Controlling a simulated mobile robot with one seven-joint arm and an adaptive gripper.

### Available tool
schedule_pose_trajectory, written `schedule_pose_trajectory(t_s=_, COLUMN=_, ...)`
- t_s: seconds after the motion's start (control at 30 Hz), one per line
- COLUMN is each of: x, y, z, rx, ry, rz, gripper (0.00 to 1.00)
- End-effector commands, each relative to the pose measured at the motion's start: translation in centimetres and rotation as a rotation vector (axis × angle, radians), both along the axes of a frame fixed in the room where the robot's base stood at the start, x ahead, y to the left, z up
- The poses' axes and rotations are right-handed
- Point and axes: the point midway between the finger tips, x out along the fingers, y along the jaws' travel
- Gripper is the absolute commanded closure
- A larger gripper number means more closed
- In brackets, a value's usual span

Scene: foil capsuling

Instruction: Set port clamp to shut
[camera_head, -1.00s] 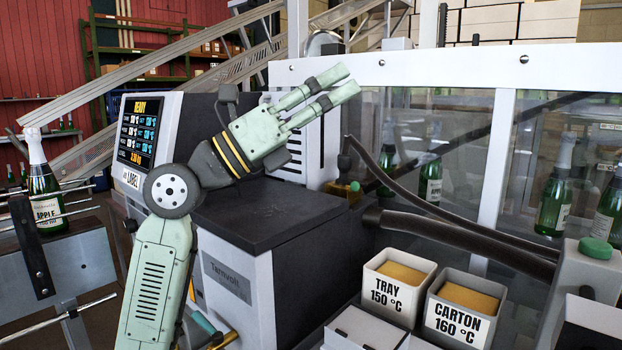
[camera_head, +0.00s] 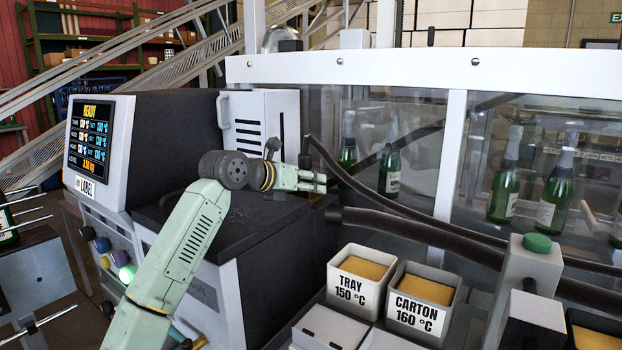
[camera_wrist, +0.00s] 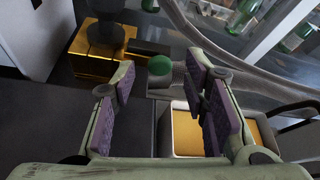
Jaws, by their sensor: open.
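My gripper (camera_head: 319,183) reaches level over the dark top of the labelled machine toward the hose end. In the wrist view its padded fingers (camera_wrist: 161,76) are spread, with nothing between them. A round green knob (camera_wrist: 160,65) on a small grey ribbed fitting (camera_wrist: 165,86) appears in the gap, beyond the fingertips. Left of it is a brass block (camera_wrist: 92,64) with a dark round part and a dark bar pointing toward the knob. This looks like the port clamp, but I cannot tell its setting. In the head view my gripper largely hides this spot.
Two dark hoses (camera_head: 410,195) (camera_head: 400,224) run right from the machine (camera_head: 265,240). A clear guarded enclosure (camera_head: 455,150) with green bottles stands behind. Tray (camera_head: 358,278) and carton (camera_head: 420,300) bins of yellow pellets sit in front, right of the machine.

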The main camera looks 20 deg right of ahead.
Motion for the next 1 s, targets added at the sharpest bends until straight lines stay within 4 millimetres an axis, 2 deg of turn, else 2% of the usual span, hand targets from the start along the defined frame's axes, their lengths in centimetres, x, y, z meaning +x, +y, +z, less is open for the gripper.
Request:
schedule_pose_trajectory(t_s=0.17, x=0.77, y=-1.26, z=-0.44, rx=-0.001, ry=0.0, rz=-0.001, gripper=0.59)
schedule_pose_trajectory(t_s=0.47, x=0.91, y=-1.45, z=-0.69, rx=-0.001, ry=-0.002, rz=0.0, gripper=0.59)
schedule_pose_trajectory(t_s=1.0, x=0.88, y=-1.44, z=-0.64, rx=-0.001, ry=-0.002, rz=-0.001, gripper=0.94)
